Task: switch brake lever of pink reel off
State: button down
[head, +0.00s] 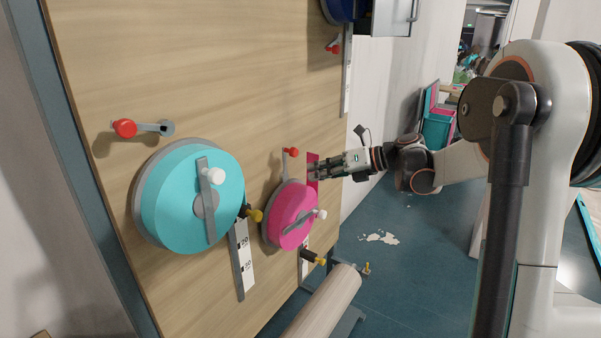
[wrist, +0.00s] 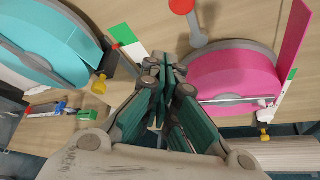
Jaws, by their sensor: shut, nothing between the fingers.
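The pink reel (head: 291,217) is mounted on the wooden board, with a white-knobbed crank on its face. Its brake lever (head: 291,152) is a short grey arm with a red knob, standing roughly upright just above the reel. In the wrist view the pink reel (wrist: 235,75) is right of the fingers, and the brake lever (wrist: 195,28) is above it, its red knob cut by the top edge. My gripper (head: 314,171) is shut and empty, to the right of and a little below the red knob. The wrist view shows its closed fingertips (wrist: 163,68) apart from the lever.
A teal reel (head: 178,205) with its own red-knobbed lever (head: 125,128) is on the left. A pink strip (head: 312,160) lies behind my fingers. Yellow-knobbed parts (head: 320,261) stick out below. A pale roller (head: 325,300) stands at the bottom. Floor right of the board is open.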

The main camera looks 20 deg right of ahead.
jog(key=shift+v, duration=1.7)
jog(key=shift+s+f, duration=0.1)
jog(key=shift+f, duration=0.05)
